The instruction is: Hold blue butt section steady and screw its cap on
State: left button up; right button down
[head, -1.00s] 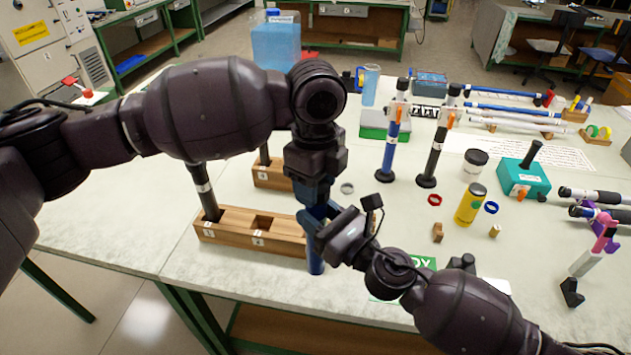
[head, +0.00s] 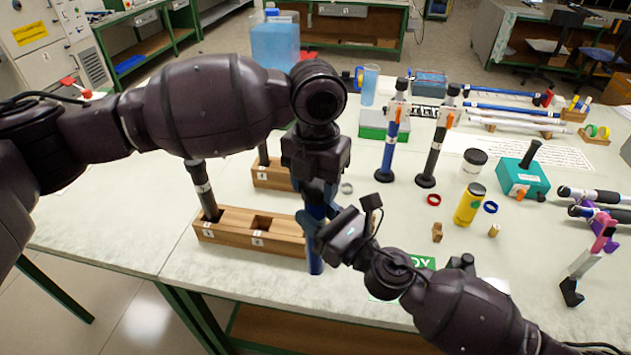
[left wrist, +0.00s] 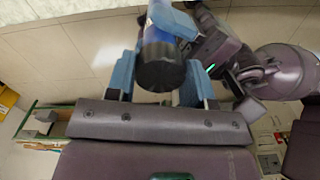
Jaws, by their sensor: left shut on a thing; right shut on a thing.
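The blue butt section (head: 316,262) stands upright, its lower end showing below my grippers near the front of the bench. My right gripper (head: 318,230) is shut on the blue butt section from the right. My left gripper (head: 318,195) comes down from above, just over the right one, and is shut on the cap. In the left wrist view the black cap (left wrist: 160,68) sits between the blue fingers of my left gripper (left wrist: 158,85), in line with the blue section (left wrist: 178,18) beyond it. The joint between cap and section is hidden in the head view.
A wooden block (head: 230,236) with numbered sockets stands close left, holding a dark rod. A blue rod (head: 390,150) and a black rod (head: 432,155) stand behind to the right. Bench is clear at front left.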

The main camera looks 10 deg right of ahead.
pick_arm(q)
jog(key=m, duration=0.8)
jog(key=o, duration=1)
jog(key=shift+c, duration=0.2)
jog(key=shift+r, duration=0.1)
jog(key=shift+r, duration=2.15)
jog(key=shift+c, duration=0.4)
